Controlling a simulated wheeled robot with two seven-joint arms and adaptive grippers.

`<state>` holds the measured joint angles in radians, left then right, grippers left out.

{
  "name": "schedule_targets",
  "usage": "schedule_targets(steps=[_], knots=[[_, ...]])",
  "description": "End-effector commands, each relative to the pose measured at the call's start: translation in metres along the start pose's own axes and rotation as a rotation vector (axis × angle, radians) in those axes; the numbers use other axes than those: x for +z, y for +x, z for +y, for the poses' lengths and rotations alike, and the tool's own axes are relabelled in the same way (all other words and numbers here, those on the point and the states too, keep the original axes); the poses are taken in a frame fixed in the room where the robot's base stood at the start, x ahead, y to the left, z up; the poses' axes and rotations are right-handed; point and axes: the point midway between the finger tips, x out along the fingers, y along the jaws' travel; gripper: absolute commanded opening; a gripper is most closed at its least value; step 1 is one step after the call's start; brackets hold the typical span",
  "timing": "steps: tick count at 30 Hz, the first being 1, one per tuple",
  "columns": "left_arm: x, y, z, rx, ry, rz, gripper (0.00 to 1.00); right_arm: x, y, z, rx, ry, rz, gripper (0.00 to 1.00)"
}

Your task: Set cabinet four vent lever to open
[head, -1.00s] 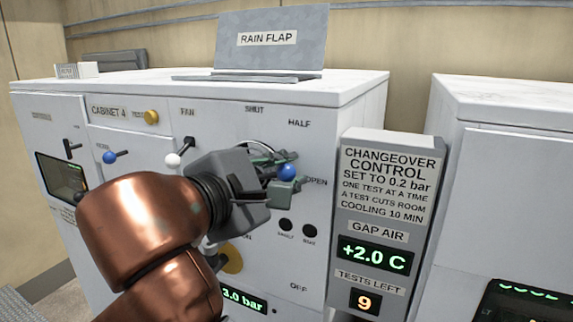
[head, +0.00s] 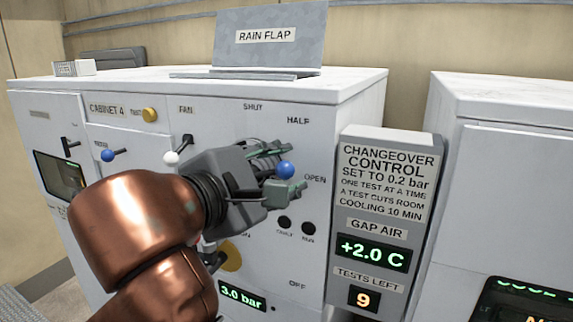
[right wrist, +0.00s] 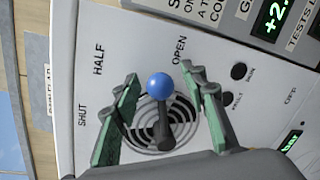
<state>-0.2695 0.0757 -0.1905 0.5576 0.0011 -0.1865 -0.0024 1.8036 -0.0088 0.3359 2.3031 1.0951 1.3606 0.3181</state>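Cabinet four (head: 115,84) carries the vent lever, a dark stem with a blue ball knob (head: 285,170). In the right wrist view the blue knob (right wrist: 159,85) and its stem stand in front of a round slotted vent (right wrist: 185,130). The lever appears to point between HALF and OPEN, nearer the OPEN label (right wrist: 180,50). My right gripper (head: 291,167) is at the vent with its green fingers spread. In the right wrist view the gripper (right wrist: 160,76) has one finger on each side of the knob, with gaps on both sides. My left gripper is out of view.
A grey changeover control box (head: 388,150) stands close at the right, reading +2.0 C and 9 tests left. A white-knobbed fan lever (head: 171,158), another blue knob (head: 107,155) and a yellow knob (head: 150,115) are left of my gripper. The rain flap (head: 268,38) is on top.

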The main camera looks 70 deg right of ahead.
Motion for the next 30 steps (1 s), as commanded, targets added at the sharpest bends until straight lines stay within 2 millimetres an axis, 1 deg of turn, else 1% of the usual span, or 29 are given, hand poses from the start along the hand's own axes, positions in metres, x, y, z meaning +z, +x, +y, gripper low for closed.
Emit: schedule_targets(steps=[5,12,16,18,22,30], knots=[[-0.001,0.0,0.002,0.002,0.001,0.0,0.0,0.0,-0.028,0.001,0.006,-0.002,0.0,0.4],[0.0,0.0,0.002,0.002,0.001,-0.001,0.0,0.001,-0.078,0.002,0.006,-0.001,0.0,0.4],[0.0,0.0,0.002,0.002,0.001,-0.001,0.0,0.001,-0.099,0.002,0.004,0.0,0.0,0.4],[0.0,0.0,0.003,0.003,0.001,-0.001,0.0,0.001,-0.106,0.002,0.003,0.0,0.001,0.4],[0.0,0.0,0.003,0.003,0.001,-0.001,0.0,0.001,-0.115,0.001,0.002,0.0,0.0,0.4],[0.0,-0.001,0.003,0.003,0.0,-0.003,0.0,0.001,-0.116,0.001,0.001,0.0,0.0,0.4]])
